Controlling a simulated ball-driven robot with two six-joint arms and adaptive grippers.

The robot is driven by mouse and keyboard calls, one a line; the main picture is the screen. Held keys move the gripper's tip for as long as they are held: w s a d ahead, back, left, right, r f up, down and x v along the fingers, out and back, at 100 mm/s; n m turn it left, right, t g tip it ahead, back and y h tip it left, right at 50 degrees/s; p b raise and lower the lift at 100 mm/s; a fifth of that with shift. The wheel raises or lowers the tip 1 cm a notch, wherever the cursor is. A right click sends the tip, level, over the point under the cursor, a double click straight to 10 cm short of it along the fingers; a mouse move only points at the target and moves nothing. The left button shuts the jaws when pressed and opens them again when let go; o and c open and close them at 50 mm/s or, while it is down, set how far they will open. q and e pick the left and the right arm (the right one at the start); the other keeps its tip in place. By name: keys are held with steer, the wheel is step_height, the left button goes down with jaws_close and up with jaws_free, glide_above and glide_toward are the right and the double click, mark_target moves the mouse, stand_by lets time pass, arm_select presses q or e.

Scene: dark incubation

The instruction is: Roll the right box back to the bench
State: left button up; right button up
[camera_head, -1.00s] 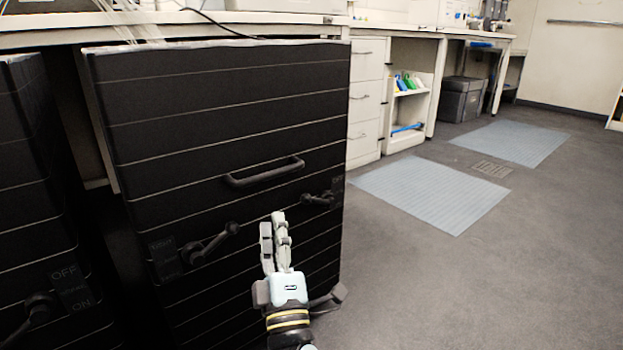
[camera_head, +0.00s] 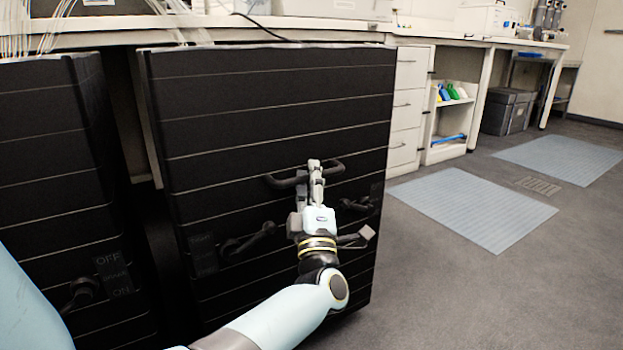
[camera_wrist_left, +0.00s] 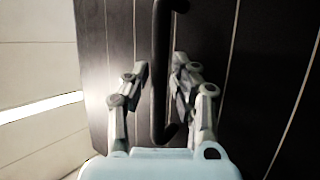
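The right box (camera_head: 255,110) is a large black ribbed box standing under the bench (camera_head: 240,37). It has a dark bar handle (camera_head: 280,183) across its front. My left gripper (camera_head: 315,166) is at the handle, with its arm reaching in from below. In the left wrist view the handle (camera_wrist_left: 159,70) runs between the two fingers of my left gripper (camera_wrist_left: 160,80). The fingers are open, one on each side, with gaps to the bar. Two dark levers, left (camera_head: 255,240) and right (camera_head: 357,205), sit low on the box. My right gripper is not in view.
Another black box (camera_head: 45,150) stands to the left, with a dark gap between them. A white drawer unit (camera_head: 408,105) and shelf are on the right behind the box. Grey floor with blue mats (camera_head: 470,208) lies open on the right.

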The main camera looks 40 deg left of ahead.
arm_select(q)
steer(key=shift+c, duration=0.2)
jaws_close()
steer(key=shift+a, duration=0.1)
steer(key=shift+w+a, duration=0.25)
steer(key=shift+a, duration=0.3)
steer(key=shift+o, duration=0.2)
jaws_free()
steer(key=v, duration=1.2)
